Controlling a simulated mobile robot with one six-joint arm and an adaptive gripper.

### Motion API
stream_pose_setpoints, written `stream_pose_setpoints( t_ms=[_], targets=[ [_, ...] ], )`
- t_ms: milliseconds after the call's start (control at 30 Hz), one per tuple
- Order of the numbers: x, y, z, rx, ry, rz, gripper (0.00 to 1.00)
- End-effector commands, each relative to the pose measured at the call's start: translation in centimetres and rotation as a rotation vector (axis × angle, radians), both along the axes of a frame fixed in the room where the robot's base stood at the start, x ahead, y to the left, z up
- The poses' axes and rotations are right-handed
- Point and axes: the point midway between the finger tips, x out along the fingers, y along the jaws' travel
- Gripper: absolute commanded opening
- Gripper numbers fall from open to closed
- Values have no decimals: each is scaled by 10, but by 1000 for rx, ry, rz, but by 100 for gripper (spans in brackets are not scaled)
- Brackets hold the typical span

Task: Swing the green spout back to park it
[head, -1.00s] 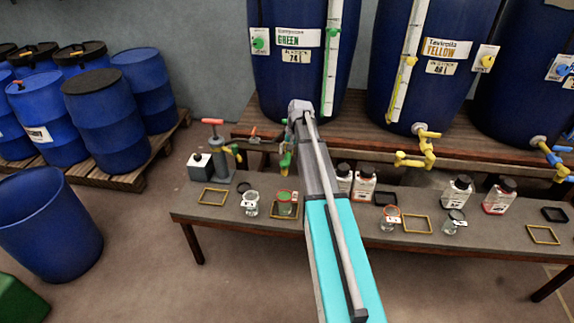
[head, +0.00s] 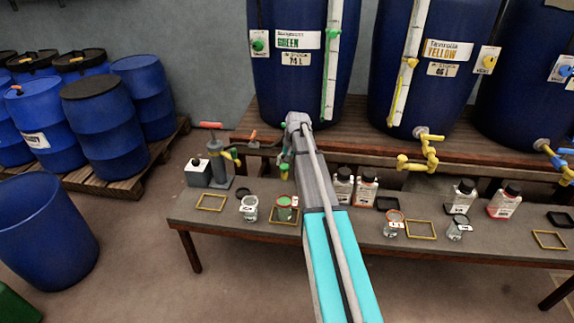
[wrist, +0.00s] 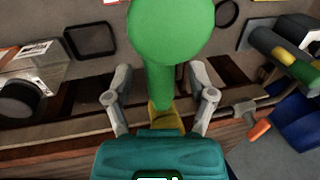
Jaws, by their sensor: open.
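The green spout (wrist: 160,82) shows in the wrist view as a green stem with a large round green end nearest the camera. A yellow part lies at its far end. My gripper (wrist: 160,72) is open, with one finger on each side of the stem and a visible gap to each. In the head view only a small green piece of the spout (head: 284,168) shows beside my arm, below the vat labelled GREEN (head: 290,85).
Left of the spout stand a grey pump-like post (head: 217,170) and an orange-ended lever (head: 252,137). Below, the bench (head: 190,215) holds jars, bottles and square frames. A yellow spout (head: 425,155) is to the right. Floor is clear in front of the bench.

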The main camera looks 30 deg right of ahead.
Motion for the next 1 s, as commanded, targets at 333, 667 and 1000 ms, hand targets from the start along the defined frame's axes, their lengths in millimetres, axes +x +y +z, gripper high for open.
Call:
stream_pose_setpoints(
  t_ms=[333,667,1000],
  targets=[
    [0,0,0,0,0,0,12],
    [0,1,0,0,0,2,0],
    [1,6,0,2,0,34,0]
  ],
)
